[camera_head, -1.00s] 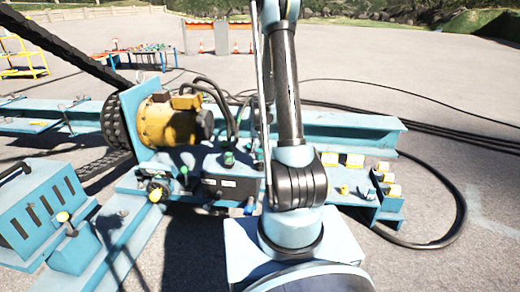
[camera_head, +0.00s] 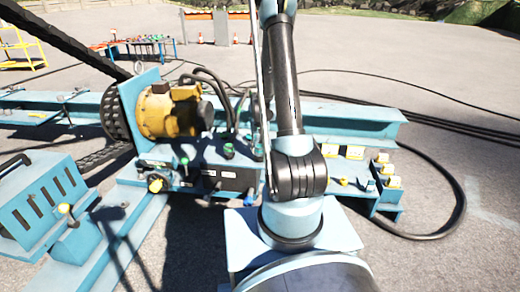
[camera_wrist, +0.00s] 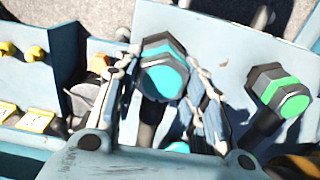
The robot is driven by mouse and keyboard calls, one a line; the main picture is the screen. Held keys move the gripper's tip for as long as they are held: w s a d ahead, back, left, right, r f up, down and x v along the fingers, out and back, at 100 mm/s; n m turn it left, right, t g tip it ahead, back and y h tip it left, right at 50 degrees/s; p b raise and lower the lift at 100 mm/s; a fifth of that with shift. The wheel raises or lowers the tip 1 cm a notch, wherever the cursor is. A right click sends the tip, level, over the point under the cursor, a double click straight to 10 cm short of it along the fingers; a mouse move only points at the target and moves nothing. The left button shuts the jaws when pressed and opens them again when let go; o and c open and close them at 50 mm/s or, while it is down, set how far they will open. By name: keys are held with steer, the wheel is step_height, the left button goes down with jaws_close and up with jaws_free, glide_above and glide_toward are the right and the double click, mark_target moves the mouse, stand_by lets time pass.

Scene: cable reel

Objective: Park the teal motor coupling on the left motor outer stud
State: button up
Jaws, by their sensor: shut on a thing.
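In the wrist view my gripper (camera_wrist: 163,64) is shut on the teal motor coupling (camera_wrist: 166,78), a dark hexagonal body with a bright teal face. One finger lies on each side of it. A second teal round part (camera_wrist: 178,147) shows lower down, partly hidden by the gripper. In the head view my arm hides the gripper and the held coupling. The yellow motor (camera_head: 168,112) stands left of my arm on the blue frame. I cannot tell which fitting is the left motor outer stud.
A green-faced coupling (camera_wrist: 282,95) on a dark hose stands close right of the gripper in the wrist view. Yellow-marked blocks (camera_wrist: 35,120) lie at the left. In the head view a black box (camera_head: 228,177) and green fittings (camera_head: 228,151) crowd the frame beside my arm.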

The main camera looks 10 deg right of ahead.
steer(key=shift+f, duration=0.35)
steer(key=o, duration=1.2)
steer(key=shift+o, duration=0.2)
steer(key=shift+r, duration=5.9)
